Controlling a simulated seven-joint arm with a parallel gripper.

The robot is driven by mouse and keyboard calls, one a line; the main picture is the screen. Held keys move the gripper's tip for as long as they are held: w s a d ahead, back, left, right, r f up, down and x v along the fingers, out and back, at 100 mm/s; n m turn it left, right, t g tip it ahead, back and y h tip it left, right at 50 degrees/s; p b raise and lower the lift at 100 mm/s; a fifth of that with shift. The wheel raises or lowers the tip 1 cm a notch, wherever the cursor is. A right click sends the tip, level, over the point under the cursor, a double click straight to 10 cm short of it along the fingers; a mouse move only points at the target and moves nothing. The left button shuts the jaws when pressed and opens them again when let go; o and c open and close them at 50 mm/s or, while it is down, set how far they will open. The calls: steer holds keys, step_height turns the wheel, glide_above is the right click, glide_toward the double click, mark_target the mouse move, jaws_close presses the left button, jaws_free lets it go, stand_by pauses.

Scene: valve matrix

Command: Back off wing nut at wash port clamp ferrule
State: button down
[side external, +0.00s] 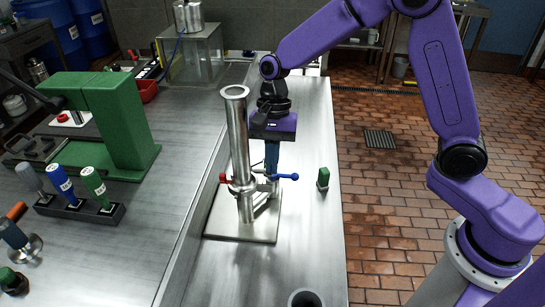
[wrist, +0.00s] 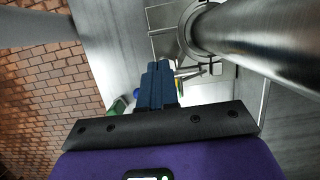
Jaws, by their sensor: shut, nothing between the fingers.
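A steel wash port pipe (side external: 237,130) stands upright on a flat metal base plate (side external: 222,224). A clamp (side external: 243,188) circles its lower part, with a red-ended piece (side external: 224,178) at left and a blue handle (side external: 286,176) at right. The wing nut is too small to make out for sure. My gripper (side external: 271,170) points down just right of the pipe, its blue fingers close above the clamp; contact cannot be told. In the wrist view the fingers (wrist: 157,68) are shut together and empty, hiding much of the clamp. The pipe (wrist: 265,40) passes at upper right.
A small green-topped piece (side external: 322,178) stands right of the base plate, also partly seen in the wrist view (wrist: 118,106). The counter front right is mostly clear.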

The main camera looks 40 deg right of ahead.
steer(key=shift+s+a+f, duration=0.15)
steer(key=shift+s+a, duration=0.25)
stand_by(0.3)
steer(key=shift+w+d, duration=0.1)
stand_by(0.3)
steer(key=shift+w+d+f, duration=0.15)
steer(key=shift+w+d, duration=0.4)
steer(key=shift+d, duration=0.1)
steer(key=s+a+v, duration=0.1)
steer(key=v, duration=1.6)
steer(key=x, duration=1.6)
steer(key=shift+w+f, duration=0.1)
steer(key=shift+f, duration=0.15)
steer(key=shift+a, duration=0.1)
